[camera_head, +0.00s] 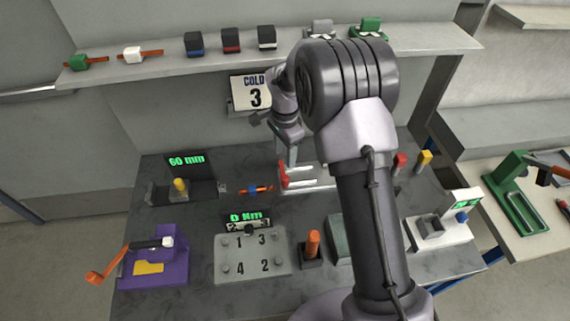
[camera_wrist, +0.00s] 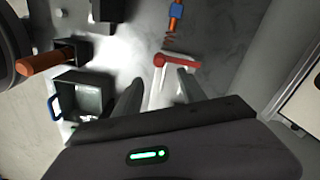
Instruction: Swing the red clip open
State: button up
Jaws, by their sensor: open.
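The red clip (camera_head: 284,176) stands at the left end of a pale fixture with light bars (camera_head: 312,178) on the dark bench. In the wrist view the red clip (camera_wrist: 174,61) is a bar with a rounded end, lying across the top of the pale fixture (camera_wrist: 168,88). My gripper (camera_wrist: 160,82) is open, its two fingers reaching toward the fixture on either side of it, with the clip just beyond the fingertips. In the head view my gripper (camera_head: 291,155) is above and close to the clip. I cannot tell whether they touch. My arm hides the fixture's right part.
A blue-and-orange part (camera_head: 257,189) lies left of the clip. A "60 mm" gauge (camera_head: 187,160), a purple device (camera_head: 158,262), a numbered plate (camera_head: 252,258) and an orange-handled tool (camera_head: 312,246) occupy the bench. A "COLD 3" sign (camera_head: 251,93) hangs behind, below a shelf (camera_head: 200,66).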

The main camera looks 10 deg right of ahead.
notch_tip(320, 180, up, 5)
jog(key=shift+f+p, duration=0.1)
jog(key=shift+p, duration=0.25)
jog(key=s+d+r+n+t+y+b, duration=0.1)
jog(key=s+r+n+t+b, duration=0.25)
jog(key=s+r+b, duration=0.7)
jog(key=s+f+n+t+y, duration=0.1)
jog(key=s+n, duration=0.4)
jog(key=s, duration=1.5)
jog(key=shift+f+t, duration=0.5)
jog(key=shift+t, duration=0.15)
